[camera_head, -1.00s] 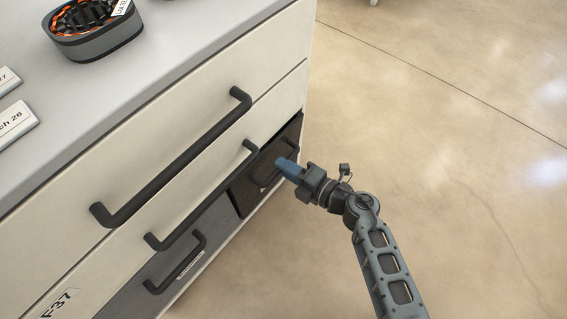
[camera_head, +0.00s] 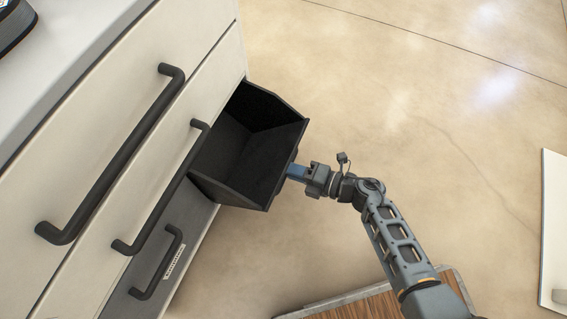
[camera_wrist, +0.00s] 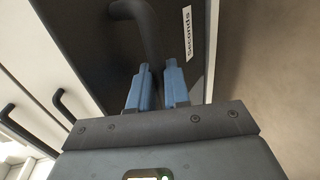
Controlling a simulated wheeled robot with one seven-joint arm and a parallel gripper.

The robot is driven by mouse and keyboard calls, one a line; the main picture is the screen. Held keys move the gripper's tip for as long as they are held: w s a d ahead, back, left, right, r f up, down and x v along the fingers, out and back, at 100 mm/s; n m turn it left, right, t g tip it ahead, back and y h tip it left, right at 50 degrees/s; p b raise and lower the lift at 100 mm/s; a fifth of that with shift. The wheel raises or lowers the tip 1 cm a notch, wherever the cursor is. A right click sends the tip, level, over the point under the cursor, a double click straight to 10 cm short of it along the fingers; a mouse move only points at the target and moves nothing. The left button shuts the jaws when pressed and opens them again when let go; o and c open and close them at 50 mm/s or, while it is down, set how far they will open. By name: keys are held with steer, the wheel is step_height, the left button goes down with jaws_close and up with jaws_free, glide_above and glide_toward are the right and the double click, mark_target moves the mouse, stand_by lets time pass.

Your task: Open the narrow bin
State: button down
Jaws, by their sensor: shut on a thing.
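The narrow bin (camera_head: 240,150) is a black, open-topped bin at the lower right of the cabinet. It stands tilted out from the cabinet front, and its empty-looking inside shows. My gripper (camera_head: 294,172) is at its front face and shut on the bin's handle. In the wrist view, the blue fingertips of my gripper (camera_wrist: 157,85) are at the dark curved handle (camera_wrist: 146,30). A white label reading "Seconds" (camera_wrist: 187,32) is on the bin's dark front beside the handle.
The cabinet (camera_head: 190,60) has two pale drawers with long black handles. A grey bin front (camera_head: 160,270) with its own handle is below left. A wood-topped board (camera_head: 365,305) lies at the bottom, and a pale panel (camera_head: 553,235) stands at the right edge. Floor between is clear.

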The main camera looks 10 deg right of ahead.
steer(key=shift+s+f, duration=0.3)
steer(key=shift+f, duration=0.3)
steer(key=c, duration=1.1)
jaws_free()
steer(key=shift+r, duration=0.2)
steer(key=p+v, duration=0.2)
steer(key=v, duration=0.5)
steer(key=shift+s+d, duration=0.2)
steer(key=shift+d, duration=0.15)
